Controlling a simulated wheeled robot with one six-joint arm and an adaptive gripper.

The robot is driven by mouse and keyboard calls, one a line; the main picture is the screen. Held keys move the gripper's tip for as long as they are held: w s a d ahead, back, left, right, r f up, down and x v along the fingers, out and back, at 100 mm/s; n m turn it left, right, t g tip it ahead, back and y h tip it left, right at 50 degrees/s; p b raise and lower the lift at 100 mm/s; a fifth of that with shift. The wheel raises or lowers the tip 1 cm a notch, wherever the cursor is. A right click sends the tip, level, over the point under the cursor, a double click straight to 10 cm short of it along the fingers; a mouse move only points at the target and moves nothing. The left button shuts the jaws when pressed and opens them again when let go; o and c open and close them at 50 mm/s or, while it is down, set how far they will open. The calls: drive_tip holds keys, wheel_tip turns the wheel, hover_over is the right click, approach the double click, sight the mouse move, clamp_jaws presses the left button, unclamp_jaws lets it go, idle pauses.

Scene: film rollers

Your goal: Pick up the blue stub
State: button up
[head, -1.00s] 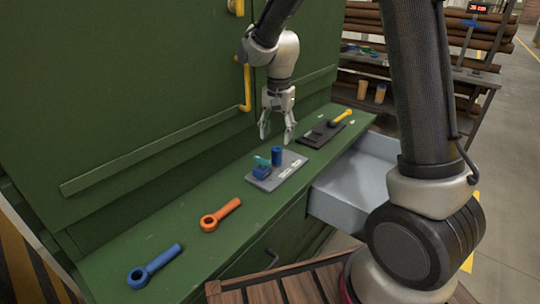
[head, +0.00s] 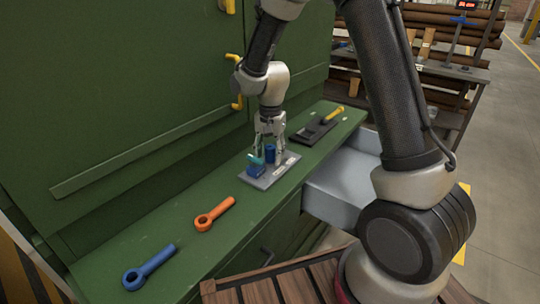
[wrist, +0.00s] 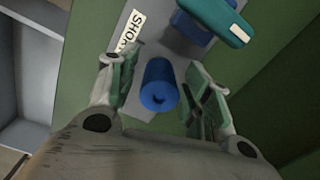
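The blue stub (head: 270,153) is a short upright cylinder on a grey plate (head: 262,183) on the green bench. In the wrist view the blue stub (wrist: 160,86) shows from above, with a small hollow in its top. My gripper (head: 269,150) is lowered around it. In the wrist view its two fingers (wrist: 161,92) stand on either side of the stub, with a gap visible on both sides. The gripper is open and holds nothing.
A blue block with a teal top (head: 256,164) stands on the same plate, close left of the stub. An orange ring-ended handle (head: 214,214) and a blue one (head: 149,267) lie on the green bench (head: 190,240). A black tray with a yellow-handled tool (head: 318,130) lies behind. A drawer (head: 342,185) juts out right.

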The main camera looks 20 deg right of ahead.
clamp_jaws()
drive_tip(key=shift+r, duration=0.15)
